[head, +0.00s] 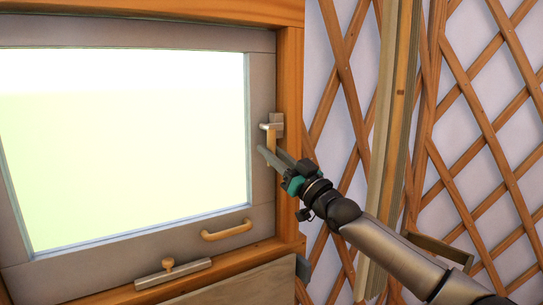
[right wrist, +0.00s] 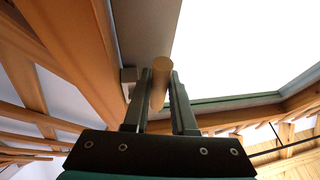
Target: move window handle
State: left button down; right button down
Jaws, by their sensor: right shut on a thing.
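The window handle (head: 270,141) is a tan bar on a grey metal mount (head: 276,122) at the right side of the grey window frame. It hangs down from the mount in the head view. My right gripper (head: 268,155) reaches it from the lower right, with its fingers around the bar. In the right wrist view the round end of the handle (right wrist: 161,66) sits between the two fingers of my right gripper (right wrist: 162,95), which is shut on it. My left gripper is not in view.
The closed-looking window pane (head: 130,140) is bright. A curved wooden pull (head: 227,230) and a metal bar with a wooden knob (head: 170,270) sit along the bottom. An orange wooden post (head: 290,90) and lattice wall (head: 490,120) stand to the right.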

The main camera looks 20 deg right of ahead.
jog(key=c, duration=0.7)
grip_release()
jog(key=shift+s+f, duration=0.1)
jog(key=shift+b+v, duration=0.45)
jog(key=shift+v, duration=7.05)
jog(key=shift+d, duration=0.1)
